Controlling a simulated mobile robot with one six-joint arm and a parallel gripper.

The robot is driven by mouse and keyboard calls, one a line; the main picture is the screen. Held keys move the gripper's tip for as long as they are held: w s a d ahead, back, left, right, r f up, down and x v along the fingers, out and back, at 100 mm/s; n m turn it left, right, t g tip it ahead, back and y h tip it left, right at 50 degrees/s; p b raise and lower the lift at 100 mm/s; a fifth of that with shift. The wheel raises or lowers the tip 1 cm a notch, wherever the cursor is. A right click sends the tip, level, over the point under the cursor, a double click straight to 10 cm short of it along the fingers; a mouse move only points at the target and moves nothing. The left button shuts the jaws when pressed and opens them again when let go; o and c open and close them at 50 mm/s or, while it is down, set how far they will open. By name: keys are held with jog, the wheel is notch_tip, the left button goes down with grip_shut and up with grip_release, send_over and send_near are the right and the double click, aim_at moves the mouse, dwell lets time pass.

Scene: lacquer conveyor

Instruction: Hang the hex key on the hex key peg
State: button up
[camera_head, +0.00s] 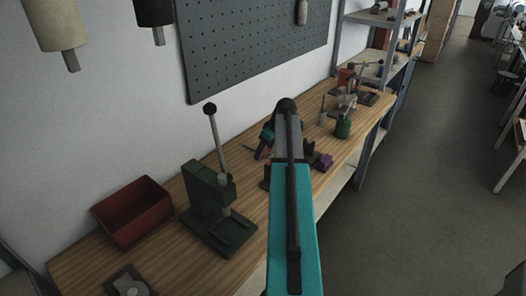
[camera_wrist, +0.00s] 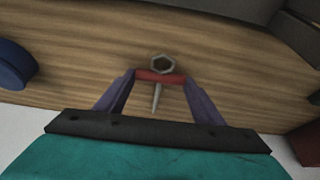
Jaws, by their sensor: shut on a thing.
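In the wrist view my gripper (camera_wrist: 160,77) has its two purple fingers closed on the ends of a red bar. The bar belongs to what looks like the hex key (camera_wrist: 162,64), with a hexagonal ring at its far side and a thin pale shaft pointing back toward my wrist. The wooden bench top shows behind it. In the head view my teal arm reaches over the bench and hides the gripper and the hex key. I cannot make out the hex key peg in either view.
A perforated dark board (camera_head: 255,45) hangs on the wall above the wooden bench (camera_head: 165,258). A red bin (camera_head: 132,212) and a green press with a lever (camera_head: 215,205) stand left of my arm. A blue round thing (camera_wrist: 14,65) lies at left in the wrist view.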

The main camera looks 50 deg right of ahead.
jog(key=o, duration=1.1)
jog(key=shift+f, duration=0.1)
jog(key=shift+b+v, duration=0.85)
jog(key=shift+v, duration=1)
jog(key=shift+b+v, duration=1)
jog(key=shift+v, duration=4.1)
jog(key=shift+s+a+f, duration=0.1)
jog(key=shift+a, duration=0.15)
